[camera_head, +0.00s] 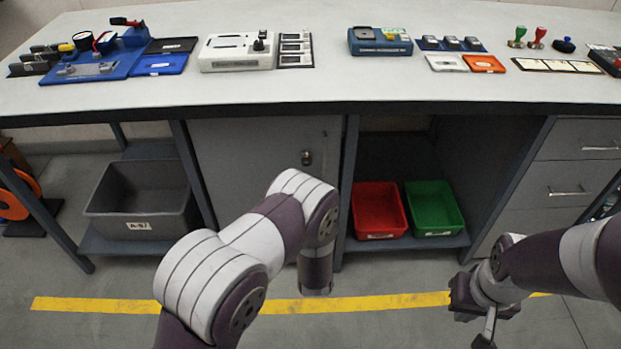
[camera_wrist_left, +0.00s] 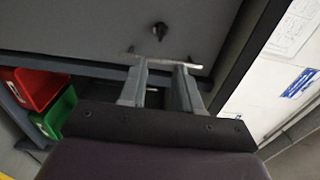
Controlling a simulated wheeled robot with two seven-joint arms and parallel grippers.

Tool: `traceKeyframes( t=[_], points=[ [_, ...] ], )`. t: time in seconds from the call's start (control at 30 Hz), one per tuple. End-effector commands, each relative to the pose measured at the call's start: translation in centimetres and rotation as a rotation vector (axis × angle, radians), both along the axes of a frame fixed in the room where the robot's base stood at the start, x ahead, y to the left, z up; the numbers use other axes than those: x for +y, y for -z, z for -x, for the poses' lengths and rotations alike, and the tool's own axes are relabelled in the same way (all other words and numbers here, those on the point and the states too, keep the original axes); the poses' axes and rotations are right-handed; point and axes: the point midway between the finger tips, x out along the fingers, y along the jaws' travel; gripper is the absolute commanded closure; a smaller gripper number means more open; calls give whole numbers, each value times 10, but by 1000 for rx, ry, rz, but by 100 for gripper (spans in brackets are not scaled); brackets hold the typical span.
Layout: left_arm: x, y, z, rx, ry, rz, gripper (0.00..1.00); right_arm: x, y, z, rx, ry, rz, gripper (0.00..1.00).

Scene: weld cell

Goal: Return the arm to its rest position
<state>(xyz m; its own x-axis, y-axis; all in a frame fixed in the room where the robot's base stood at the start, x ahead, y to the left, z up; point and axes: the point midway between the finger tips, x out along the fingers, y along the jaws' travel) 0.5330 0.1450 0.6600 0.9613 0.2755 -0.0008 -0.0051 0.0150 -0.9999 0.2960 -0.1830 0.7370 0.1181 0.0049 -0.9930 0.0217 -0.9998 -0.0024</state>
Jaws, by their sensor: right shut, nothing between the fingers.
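My left arm (camera_head: 245,245), white and purple, rises from the bottom of the head view and bends down in front of the bench. Its gripper is hidden in that view. In the left wrist view, the left gripper (camera_wrist_left: 160,72) shows two grey fingers with a gap between them and nothing held. My right arm (camera_head: 560,258) comes in from the right. The right gripper (camera_head: 486,336) hangs low over the floor near the yellow line, shut and empty.
The workbench (camera_head: 330,92) spans the view, with fixtures and trays on top. Below it are a grey bin (camera_head: 140,195), a red bin (camera_head: 378,210), a green bin (camera_head: 434,208) and drawers (camera_head: 580,180). The floor between my arms is clear, crossed by a yellow line (camera_head: 390,302).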

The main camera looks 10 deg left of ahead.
Motion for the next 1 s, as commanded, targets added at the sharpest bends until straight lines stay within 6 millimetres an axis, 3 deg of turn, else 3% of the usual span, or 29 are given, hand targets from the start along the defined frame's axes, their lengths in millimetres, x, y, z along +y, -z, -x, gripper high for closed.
traceKeyframes(
  t=[0.17,0.67,0.77,0.8,0.87,0.93,1.0],
  points=[
    [-3,0,13,0,0,-1,67,0,-2,0,0,0,0,100],
    [-3,2,12,-3,0,41,67,0,-2,0,0,0,0,100],
    [-8,44,20,141,3,285,67,0,-2,0,0,0,0,100],
    [-14,72,32,266,-8,425,67,0,-2,0,0,0,0,100],
    [-28,98,54,467,-62,663,67,0,-3,0,0,0,0,100],
    [-39,104,85,684,-197,912,67,0,-2,0,0,0,0,100],
    [-41,91,120,850,-366,1082,67,0,-2,0,0,0,0,100]
  ],
)
